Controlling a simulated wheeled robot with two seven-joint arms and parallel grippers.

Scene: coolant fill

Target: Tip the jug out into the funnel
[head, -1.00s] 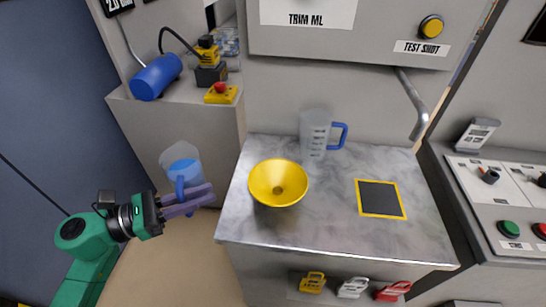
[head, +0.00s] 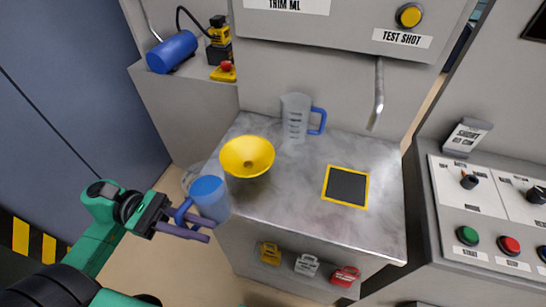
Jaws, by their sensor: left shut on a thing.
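The yellow funnel (head: 247,157) stands at the left end of the grey marbled bench, its wide mouth up. My left gripper (head: 187,222) is shut on the blue handle of a clear jug (head: 209,197) with blue liquid in it. The jug is just left of and in front of the funnel, by the bench's left edge, apart from the funnel's mouth in the picture. A second clear measuring jug (head: 295,118) with a blue handle stands on the bench behind the funnel and looks empty. My right gripper is not in view.
A black square pad with a yellow border (head: 346,187) lies on the bench to the right. A metal spout (head: 378,95) hangs over the back right. Coloured tags (head: 306,264) hang on the bench front. A button panel (head: 490,205) stands at right.

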